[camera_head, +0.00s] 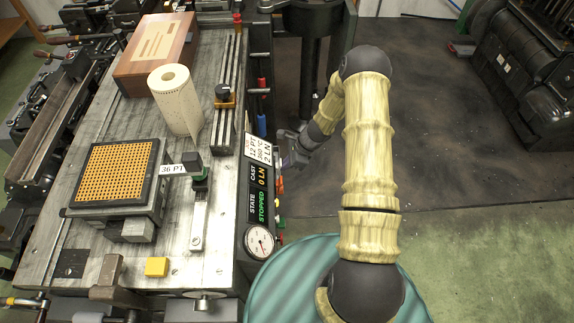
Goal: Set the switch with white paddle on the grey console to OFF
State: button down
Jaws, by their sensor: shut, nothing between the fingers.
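The console (243,220) runs along the right edge of the machine table, with lit displays reading STATE STOPPED and CAST 0 LN. Small coloured controls (279,183) stick out from its right side, seen edge-on. I cannot make out which of them is the white paddle, or its position. My gripper (287,156) is shut and empty, at the right side of the console near its upper end. Its tips are small and close against the controls; I cannot tell whether they touch anything.
A round gauge (259,241) sits at the console's near end. On the table (118,250) stand a paper roll (176,100), a wooden box (155,52), an orange grid block (115,172) and a yellow block (156,267). Open floor (470,150) lies right of my arm.

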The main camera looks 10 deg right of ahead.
notch_tip(320, 180, up, 2)
jog(key=shift+a+p, duration=0.1)
jog(key=shift+p, duration=0.55)
jog(key=d+f+v, duration=0.1)
jog(key=v, duration=1.2)
jog(key=shift+d, duration=0.35)
